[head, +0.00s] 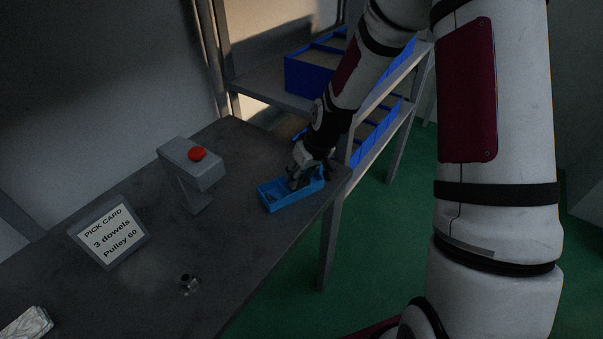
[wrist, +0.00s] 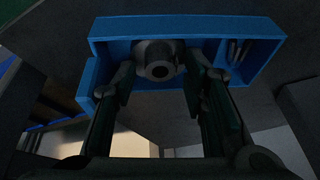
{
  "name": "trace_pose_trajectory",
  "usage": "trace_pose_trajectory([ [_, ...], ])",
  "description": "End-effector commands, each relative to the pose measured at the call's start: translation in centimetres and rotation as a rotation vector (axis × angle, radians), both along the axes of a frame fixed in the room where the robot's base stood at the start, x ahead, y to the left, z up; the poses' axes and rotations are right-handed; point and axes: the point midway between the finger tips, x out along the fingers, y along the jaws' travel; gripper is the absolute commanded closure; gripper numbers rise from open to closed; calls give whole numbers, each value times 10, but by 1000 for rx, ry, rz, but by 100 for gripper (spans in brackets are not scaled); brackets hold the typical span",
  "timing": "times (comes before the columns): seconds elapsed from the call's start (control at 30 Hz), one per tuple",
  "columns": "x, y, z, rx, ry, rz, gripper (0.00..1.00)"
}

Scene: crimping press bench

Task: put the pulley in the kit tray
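The blue kit tray (head: 275,199) lies near the bench's right edge; in the wrist view the tray (wrist: 185,23) fills the upper part. My gripper (head: 297,184) points down into it. In the wrist view the grey pulley (wrist: 158,62), with a round hub and dark bore, sits between the fingertips (wrist: 159,74), inside the tray's large compartment. Both fingers meet its sides. Whether it touches the tray floor is hard to tell. Several thin dowels (wrist: 236,52) lie in the small right compartment. In the head view my gripper hides the pulley.
A grey press with a red button (head: 198,154) stands left of the tray. A pick card (head: 107,236) reads "3 dowels, Pulley 60". A small metal part (head: 188,285) sits on the front bench. Blue bins (head: 308,77) fill the rack behind. A pale crumpled item (head: 27,323) lies front left.

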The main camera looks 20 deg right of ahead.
Motion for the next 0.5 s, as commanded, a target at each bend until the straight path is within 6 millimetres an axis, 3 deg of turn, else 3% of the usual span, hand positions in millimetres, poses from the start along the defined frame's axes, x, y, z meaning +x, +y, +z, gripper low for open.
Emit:
trace_pose_trajectory([
  [0.3, 0, 0, 2, 0, -1, 0, 57],
  [0.5, -6, -4, 22, -1, -3, -2, 57],
])
